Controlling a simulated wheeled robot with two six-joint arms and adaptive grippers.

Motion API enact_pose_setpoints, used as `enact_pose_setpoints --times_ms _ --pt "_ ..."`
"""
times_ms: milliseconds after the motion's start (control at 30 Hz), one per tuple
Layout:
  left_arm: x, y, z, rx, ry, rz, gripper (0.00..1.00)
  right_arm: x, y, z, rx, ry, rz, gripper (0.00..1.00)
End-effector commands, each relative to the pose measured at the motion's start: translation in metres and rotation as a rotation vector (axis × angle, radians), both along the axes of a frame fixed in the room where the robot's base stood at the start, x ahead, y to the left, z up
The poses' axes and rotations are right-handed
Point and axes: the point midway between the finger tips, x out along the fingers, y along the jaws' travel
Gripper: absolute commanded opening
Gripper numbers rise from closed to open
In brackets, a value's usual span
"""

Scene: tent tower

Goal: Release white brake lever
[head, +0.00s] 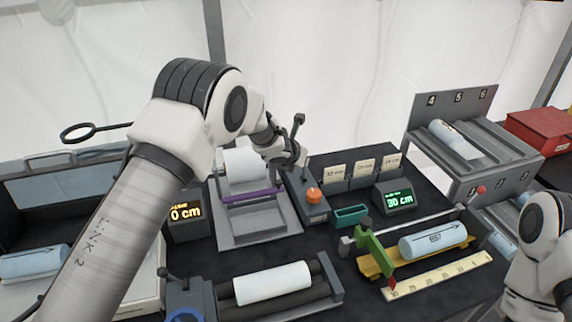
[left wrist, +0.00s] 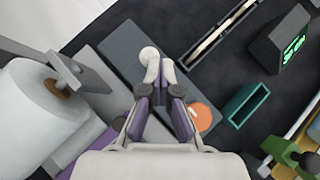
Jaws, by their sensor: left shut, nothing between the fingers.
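My left gripper (head: 292,158) is above the grey control box (head: 304,205), beside the roll stand. In the left wrist view its fingers (left wrist: 160,82) are shut with nothing between them. A rounded white knob (left wrist: 149,53), apparently the brake lever's end, shows right at the fingertips. I cannot tell whether they touch it. In the head view the gripper hides the lever. An orange knob (head: 313,195) sits at the near end of the control box; it also shows in the left wrist view (left wrist: 203,117). My right arm is at the right edge, its gripper out of view.
A white roll (head: 243,166) stands left of the control box, above a purple strip (head: 252,195). A small teal bin (head: 350,216) and a green "30 cm" display (head: 395,198) are to the right. A white roll (head: 272,283) lies on dark rollers in front.

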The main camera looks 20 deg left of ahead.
Motion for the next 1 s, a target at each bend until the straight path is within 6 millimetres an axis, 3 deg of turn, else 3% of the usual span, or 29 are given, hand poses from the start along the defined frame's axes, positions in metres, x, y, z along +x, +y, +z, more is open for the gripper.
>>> enact_pose_setpoints --times_ms 300,600,1000 --pt "0.01 -0.015 -0.001 0.0 0.002 0.0 0.0 0.0 0.0 0.007 0.0 0.0 0.0 0.4" --pt "0.011 -0.016 -0.001 -0.001 0.001 0.001 0.0 0.0 0.0 0.007 0.0 0.001 0.0 0.4" --pt "0.011 -0.016 0.016 -0.001 0.001 0.0 0.0 0.0 0.0 0.022 0.0 0.0 0.0 0.4"
